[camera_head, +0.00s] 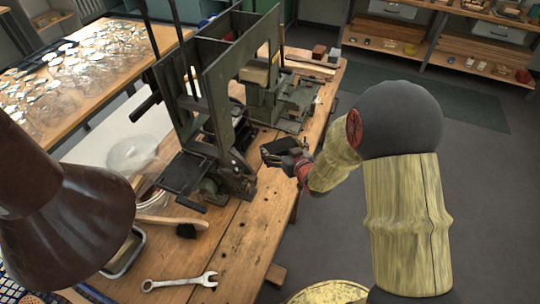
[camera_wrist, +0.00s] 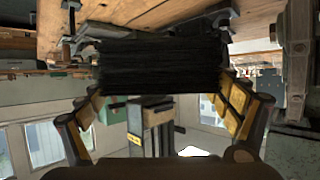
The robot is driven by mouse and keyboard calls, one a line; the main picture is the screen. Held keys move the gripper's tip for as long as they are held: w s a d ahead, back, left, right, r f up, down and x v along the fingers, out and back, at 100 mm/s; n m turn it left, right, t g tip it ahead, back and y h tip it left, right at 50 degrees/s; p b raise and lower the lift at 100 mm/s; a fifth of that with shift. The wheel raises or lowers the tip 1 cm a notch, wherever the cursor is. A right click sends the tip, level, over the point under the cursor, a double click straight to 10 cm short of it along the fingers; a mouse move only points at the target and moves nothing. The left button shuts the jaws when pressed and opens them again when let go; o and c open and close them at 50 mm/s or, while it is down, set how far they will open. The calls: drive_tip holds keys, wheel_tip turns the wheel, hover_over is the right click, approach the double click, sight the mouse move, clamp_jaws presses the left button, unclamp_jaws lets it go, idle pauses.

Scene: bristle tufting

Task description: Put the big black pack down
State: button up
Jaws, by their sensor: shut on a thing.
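The big black pack (camera_wrist: 160,66) fills the upper middle of the wrist view as a wide, dark, fibrous block. My gripper (camera_wrist: 160,100) is shut on it, with a yellow-padded finger at each side of the pack. In the head view my gripper (camera_head: 286,158) is at the end of my arm, by the right edge of the wooden bench, in front of the green machine. A dark shape at the gripper's tip there is small and partly hidden by the gripper, and I cannot tell whether it touches the bench.
A brown lamp shade (camera_head: 75,225) covers the lower left. Shelves (camera_head: 480,58) stand at the back right.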

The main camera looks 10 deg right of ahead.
drive_tip(key=w+f+b, duration=0.1)
drive_tip(key=w+f, duration=0.1)
drive_tip(key=w+a+f, duration=0.1)
drive_tip(key=w+f, duration=0.1)
drive_tip(key=w+a+f+b, duration=0.1)
drive_tip(key=w+f, duration=0.2)
drive_tip(key=shift+w+b, duration=0.1)
drive_tip(key=shift+b, duration=0.25)
drive_tip(key=shift+d+f+b, duration=0.1)
drive_tip(key=shift+f+b, duration=0.55)
drive_tip(key=shift+f, duration=0.85)
drive_tip(key=shift+f, duration=0.2)
drive_tip(key=o, duration=1.1)
drive_tip(key=shift+c, duration=0.2)
drive_tip(key=shift+r, duration=0.15)
